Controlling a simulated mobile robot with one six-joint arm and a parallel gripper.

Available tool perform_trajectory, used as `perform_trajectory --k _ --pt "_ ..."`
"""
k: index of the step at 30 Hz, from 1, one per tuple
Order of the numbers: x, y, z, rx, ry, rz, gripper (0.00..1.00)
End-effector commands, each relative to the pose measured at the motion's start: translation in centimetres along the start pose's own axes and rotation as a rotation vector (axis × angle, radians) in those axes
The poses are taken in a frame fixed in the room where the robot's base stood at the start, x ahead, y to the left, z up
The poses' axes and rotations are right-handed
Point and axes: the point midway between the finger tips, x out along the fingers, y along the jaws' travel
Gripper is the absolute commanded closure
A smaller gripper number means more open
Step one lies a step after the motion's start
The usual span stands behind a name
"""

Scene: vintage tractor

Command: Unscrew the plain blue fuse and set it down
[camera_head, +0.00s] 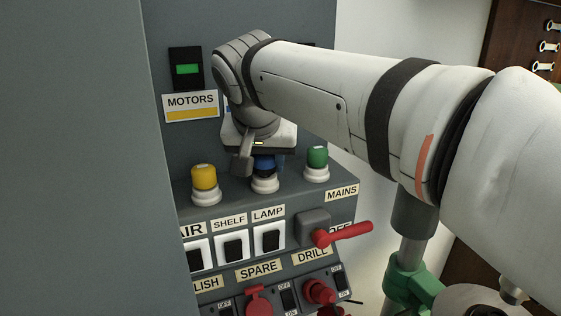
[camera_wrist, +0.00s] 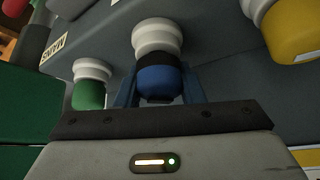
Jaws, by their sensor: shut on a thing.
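The blue fuse (camera_head: 264,163) sits in its white base (camera_head: 265,184) on the sloping ledge of the grey panel, between a yellow and a green fuse.
The yellow fuse (camera_head: 204,178) stands close on the left and the green fuse (camera_head: 317,158) close on the right, both in white bases. Below are white switches (camera_head: 270,238) and a red mains lever (camera_head: 343,234). A MOTORS label (camera_head: 191,106) and green indicator (camera_head: 187,69) are behind.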

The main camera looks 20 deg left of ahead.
Motion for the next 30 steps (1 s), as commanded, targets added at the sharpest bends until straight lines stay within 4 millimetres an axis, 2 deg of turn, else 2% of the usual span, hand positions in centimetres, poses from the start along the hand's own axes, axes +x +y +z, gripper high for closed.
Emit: perform_trajectory --k 10,18,26,30 --pt "0.03 -0.03 0.01 -0.032 -0.001 -0.02 0.78" --pt "-0.02 -0.13 0.02 -0.149 -0.001 -0.096 0.78" --pt "-0.02 -0.17 0.02 -0.156 -0.001 -0.1 0.78" --pt "-0.03 -0.13 -0.03 -0.215 0.0 -0.138 0.78"
